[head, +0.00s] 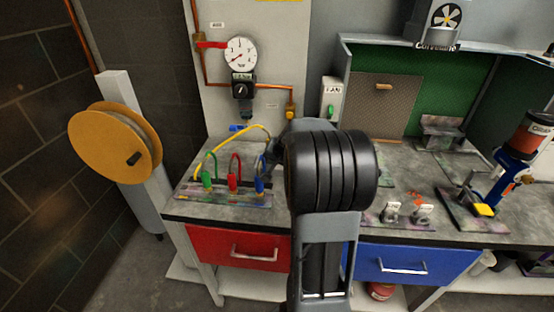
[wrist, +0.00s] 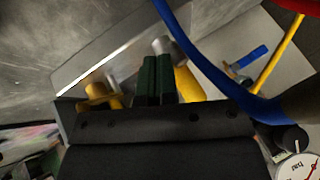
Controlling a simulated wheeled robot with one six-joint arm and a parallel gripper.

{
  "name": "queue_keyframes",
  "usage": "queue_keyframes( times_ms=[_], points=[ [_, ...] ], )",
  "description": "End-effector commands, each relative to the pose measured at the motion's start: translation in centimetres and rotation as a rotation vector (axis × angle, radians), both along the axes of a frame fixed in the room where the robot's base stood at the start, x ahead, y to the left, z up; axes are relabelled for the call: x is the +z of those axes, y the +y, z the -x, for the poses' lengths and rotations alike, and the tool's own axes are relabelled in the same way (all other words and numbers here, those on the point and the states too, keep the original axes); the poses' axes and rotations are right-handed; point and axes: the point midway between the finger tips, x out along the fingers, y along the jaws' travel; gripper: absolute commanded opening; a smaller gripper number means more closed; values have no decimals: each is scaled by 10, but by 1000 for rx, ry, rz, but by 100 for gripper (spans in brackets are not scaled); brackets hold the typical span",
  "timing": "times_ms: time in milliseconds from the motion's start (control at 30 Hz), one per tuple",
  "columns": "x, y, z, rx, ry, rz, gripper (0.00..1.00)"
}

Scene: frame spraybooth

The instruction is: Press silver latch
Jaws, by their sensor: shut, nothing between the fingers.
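My gripper (wrist: 158,80) is shut and empty, its two dark green fingers side by side in the wrist view. Just beyond the fingertips is a silver cylindrical piece (wrist: 165,46), partly hidden by them; it may be the silver latch. I cannot tell whether the fingers touch it. A yellow part (wrist: 190,84) lies right of the fingers and a brass-coloured fitting (wrist: 102,95) left of them. In the head view my black arm hides the gripper and this fitting, beside the yellow hose (head: 256,127).
A blue hose (wrist: 190,50) passes close to the fingers. The bench holds green (head: 207,179), red (head: 233,181) and blue (head: 260,184) hose connectors. A pressure gauge (head: 240,54) is on the wall panel. A blue-handled valve (wrist: 250,58) is nearby. A hose reel (head: 105,143) stands left.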

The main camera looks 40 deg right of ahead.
Motion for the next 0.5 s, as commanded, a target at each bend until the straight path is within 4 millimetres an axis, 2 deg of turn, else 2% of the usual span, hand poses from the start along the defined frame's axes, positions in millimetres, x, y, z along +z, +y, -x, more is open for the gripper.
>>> queue_keyframes(
  times_ms=[133,333,500],
  points=[
    [-1,1,0,1,0,1,0],
    [-1,22,-4,3,-1,1,0],
    [0,22,-4,-1,0,-1,0]
  ],
)
